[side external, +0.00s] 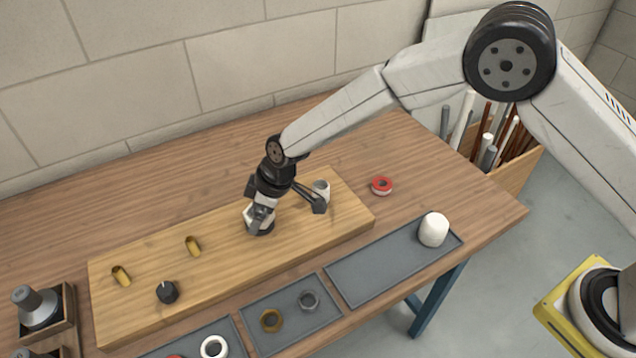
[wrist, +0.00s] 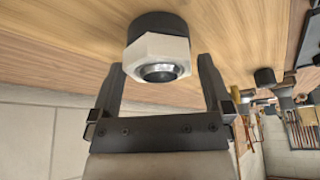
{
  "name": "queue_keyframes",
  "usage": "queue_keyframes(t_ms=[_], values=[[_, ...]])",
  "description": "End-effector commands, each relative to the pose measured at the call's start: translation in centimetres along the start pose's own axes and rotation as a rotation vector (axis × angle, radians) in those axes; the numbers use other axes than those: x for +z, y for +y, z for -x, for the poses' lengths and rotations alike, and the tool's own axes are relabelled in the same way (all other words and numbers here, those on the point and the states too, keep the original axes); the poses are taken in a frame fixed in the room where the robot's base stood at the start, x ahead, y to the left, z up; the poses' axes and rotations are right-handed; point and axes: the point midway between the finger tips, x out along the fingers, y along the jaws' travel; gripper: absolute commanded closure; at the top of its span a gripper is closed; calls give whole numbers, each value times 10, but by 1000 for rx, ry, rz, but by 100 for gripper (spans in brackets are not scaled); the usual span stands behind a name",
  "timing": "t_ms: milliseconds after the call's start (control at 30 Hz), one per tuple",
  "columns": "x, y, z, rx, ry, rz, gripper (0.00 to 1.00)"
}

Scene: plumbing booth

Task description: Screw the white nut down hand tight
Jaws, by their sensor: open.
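The white nut (wrist: 158,55) is six-sided and sits against a black round base (wrist: 152,28) in the wrist view. A shiny metal ring with a dark opening shows in its middle. My gripper (wrist: 161,68) is open, with one dark finger on each side of the nut. The left finger is close to the nut; contact cannot be told. In the side view my gripper (side external: 261,212) is low over the wooden board (side external: 232,271). It covers most of the nut there, and the black base (side external: 262,231) shows under it.
A pale fitting (side external: 321,189) stands on the board just right of my gripper. Brass stubs (side external: 193,246) and a black knob (side external: 167,292) stand to the left. A red ring (side external: 382,186) lies behind the grey tray (side external: 372,277), which holds a white cap (side external: 433,230).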

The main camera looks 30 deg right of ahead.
Motion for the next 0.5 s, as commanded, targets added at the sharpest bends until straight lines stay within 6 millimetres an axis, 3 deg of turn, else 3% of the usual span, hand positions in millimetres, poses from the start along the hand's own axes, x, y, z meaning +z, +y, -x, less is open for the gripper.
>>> queue_keyframes(t_ms=[167,267,400,500], values=[[0,0,0,0,0,0,0],[0,0,0,0,0,0,25],[0,0,0,0,0,0,70],[0,0,0,1,0,-2,73]])
